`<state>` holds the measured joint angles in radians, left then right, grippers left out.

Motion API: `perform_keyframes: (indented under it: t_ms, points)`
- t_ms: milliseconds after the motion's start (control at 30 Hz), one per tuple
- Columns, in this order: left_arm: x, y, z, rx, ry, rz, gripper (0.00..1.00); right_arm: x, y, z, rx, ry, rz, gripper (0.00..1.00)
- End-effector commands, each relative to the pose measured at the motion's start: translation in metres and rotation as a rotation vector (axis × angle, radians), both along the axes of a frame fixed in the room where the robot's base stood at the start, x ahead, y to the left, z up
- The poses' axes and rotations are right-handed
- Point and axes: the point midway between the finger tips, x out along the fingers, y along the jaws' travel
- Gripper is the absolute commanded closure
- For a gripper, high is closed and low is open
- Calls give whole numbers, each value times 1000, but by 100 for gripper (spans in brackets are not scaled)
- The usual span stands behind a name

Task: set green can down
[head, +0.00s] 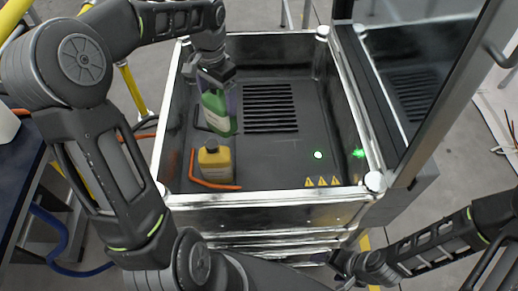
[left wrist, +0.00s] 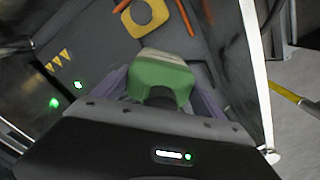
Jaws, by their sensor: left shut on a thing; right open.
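The green can (head: 216,112) is inside the metal-walled bin, left of the dark slotted vent. My left gripper (head: 217,83) reaches down from above and is shut on the can's top. In the left wrist view the green can (left wrist: 160,78) sits between the two purple-grey fingers (left wrist: 163,88). The can looks slightly tilted; I cannot tell whether its base touches the bin floor. My right gripper (head: 352,264) is at the lower right, outside the bin, open, and apart from the can.
A glazed door (head: 410,70) stands at the right. The bin floor's right side is free.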

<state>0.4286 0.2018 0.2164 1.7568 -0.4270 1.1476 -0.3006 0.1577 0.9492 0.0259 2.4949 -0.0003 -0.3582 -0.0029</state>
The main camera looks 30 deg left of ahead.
Motion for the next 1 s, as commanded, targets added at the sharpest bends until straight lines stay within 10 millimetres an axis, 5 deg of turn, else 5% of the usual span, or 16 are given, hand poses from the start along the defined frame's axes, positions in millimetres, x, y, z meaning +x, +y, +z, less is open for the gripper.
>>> perform_keyframes:
  t_ms: [133, 633, 1000]
  points:
    - [-7, 13, -18, -1, -6, -19, 92, 1, 0, -22, 2, -3, 1, 21]
    - [-10, 16, -22, -1, -5, -29, 92, 1, 0, -24, 1, -4, 1, 21]
    - [-10, 16, -68, -2, -4, -29, 92, 1, 0, -32, 1, -4, 1, 21]
